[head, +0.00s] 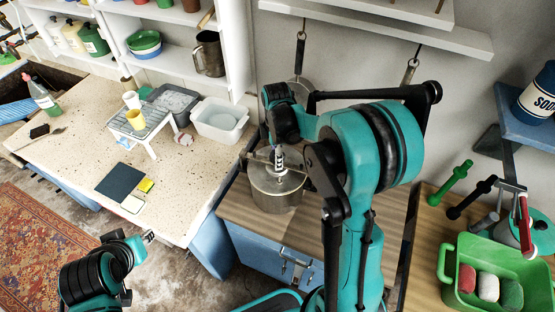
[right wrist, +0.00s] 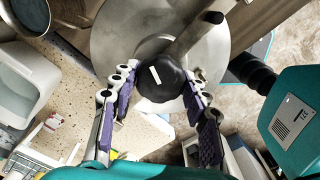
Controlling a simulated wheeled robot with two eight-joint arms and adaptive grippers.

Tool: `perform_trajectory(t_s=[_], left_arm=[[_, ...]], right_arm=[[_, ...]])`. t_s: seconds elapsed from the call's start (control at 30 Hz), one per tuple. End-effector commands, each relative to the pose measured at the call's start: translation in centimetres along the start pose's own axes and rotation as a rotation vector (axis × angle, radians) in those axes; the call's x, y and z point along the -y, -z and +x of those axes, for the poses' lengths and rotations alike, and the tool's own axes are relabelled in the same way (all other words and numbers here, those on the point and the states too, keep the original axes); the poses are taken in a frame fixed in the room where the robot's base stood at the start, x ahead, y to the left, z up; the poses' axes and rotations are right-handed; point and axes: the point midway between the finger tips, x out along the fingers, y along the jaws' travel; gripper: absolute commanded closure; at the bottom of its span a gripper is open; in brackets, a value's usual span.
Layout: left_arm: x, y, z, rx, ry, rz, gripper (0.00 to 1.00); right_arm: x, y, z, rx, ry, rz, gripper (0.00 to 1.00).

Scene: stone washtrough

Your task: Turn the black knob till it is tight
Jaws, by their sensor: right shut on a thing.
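A round metal pot (head: 275,197) with a lid stands on the wooden counter in the middle of the head view. In the right wrist view, the black knob (right wrist: 165,84) with a white mark sits over the lid (right wrist: 118,46), in front of a dark bar. My right gripper (right wrist: 160,88) has its purple-padded fingers on both sides of the knob and is shut on it. In the head view the right gripper (head: 279,157) is above the lid and mostly hides the knob. My left gripper (head: 148,237) is low at the left, away from the pot; its fingers are too small to judge.
A white tub (head: 218,120) and a small white rack (head: 157,132) with cups stand on the speckled counter at left. A green basket (head: 460,292) with several blocks is at right. Utensils hang on the wall behind the pot.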

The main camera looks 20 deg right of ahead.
Motion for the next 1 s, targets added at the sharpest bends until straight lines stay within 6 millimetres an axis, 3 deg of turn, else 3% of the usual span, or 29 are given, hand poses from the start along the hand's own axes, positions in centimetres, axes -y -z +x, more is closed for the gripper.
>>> perform_trajectory(t_s=[0.5,0.63,0.83,0.87,0.93,1.0], left_arm=[[0.0,-0.57,0.79,0.0,0.0,0.0,0.7],[0.0,-0.59,0.82,0.0,0.0,0.0,0.7],[0.0,-0.57,0.8,0.0,0.0,0.0,0.7],[0.0,-0.57,0.8,0.0,0.0,0.0,0.7],[0.0,-0.57,0.8,0.0,0.0,0.0,0.7],[0.0,-0.57,0.8,0.0,0.0,0.0,0.7]], right_arm=[[0.11,0.04,0.11,0.0,0.003,0.842,0.68],[0.14,0.05,0.08,0.001,0.004,0.937,0.68],[0.15,0.07,0.05,0.001,0.004,0.947,0.68],[0.15,0.06,0.05,0.001,0.004,0.947,0.49],[0.13,0.06,0.04,0.001,0.004,0.946,0.31],[0.11,0.05,0.04,0.001,0.003,0.946,0.31]])
